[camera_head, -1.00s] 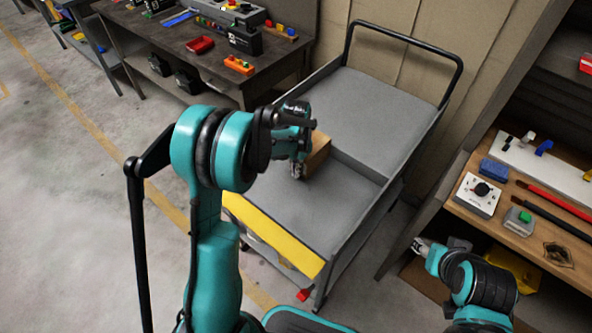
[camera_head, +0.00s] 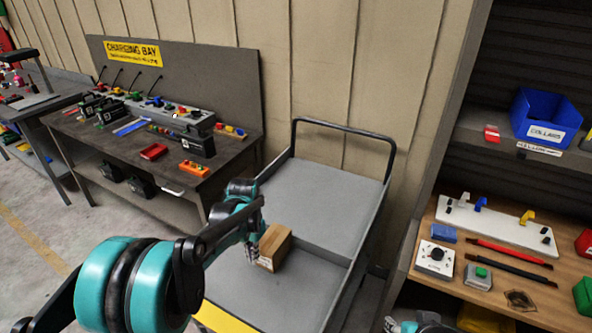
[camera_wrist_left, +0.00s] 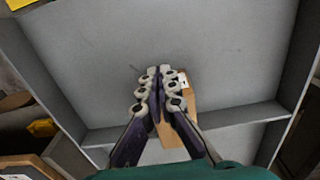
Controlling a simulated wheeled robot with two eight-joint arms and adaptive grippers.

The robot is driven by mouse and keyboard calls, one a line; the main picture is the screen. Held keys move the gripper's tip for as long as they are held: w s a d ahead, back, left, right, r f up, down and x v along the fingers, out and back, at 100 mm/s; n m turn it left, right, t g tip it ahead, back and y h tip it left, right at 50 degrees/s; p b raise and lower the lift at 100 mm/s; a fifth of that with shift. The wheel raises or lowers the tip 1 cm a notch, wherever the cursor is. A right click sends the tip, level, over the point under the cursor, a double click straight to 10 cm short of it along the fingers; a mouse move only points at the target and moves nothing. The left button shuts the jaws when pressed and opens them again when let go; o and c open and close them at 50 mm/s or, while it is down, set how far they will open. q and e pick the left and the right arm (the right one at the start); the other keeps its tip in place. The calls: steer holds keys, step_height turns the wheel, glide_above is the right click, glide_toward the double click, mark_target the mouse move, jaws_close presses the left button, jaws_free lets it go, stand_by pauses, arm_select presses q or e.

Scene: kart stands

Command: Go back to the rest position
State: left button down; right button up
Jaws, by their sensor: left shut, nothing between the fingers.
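My left gripper (camera_head: 251,252) is shut and empty, above the grey platform cart (camera_head: 315,197). In the head view it is just left of a small brown cardboard box (camera_head: 275,246) that sits on the cart. In the left wrist view the finger tips (camera_wrist_left: 158,75) are together, and the box (camera_wrist_left: 178,122) shows partly behind the fingers, which hide some of it. Only a small piece of my right arm, with what looks like its gripper tip (camera_head: 390,324), shows at the bottom edge; its jaws are too cut off to read.
The charging bay bench (camera_head: 105,160) with batteries and small parts stands at the left. A blue bin (camera_head: 545,117) is above. Open floor lies at left.

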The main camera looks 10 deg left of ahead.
arm_select(q)
steer(key=s+d+r+n+t, duration=0.2)
steer(key=s+r+t, duration=0.1)
steer(key=s, duration=0.6)
steer(key=s+d+r+n+t, duration=0.1)
steer(key=s+r+t, duration=0.3)
steer(key=s, duration=0.6)
steer(key=shift+s+d+r+n, duration=0.35)
steer(key=shift+d+r, duration=0.2)
steer(key=shift+r, duration=0.4)
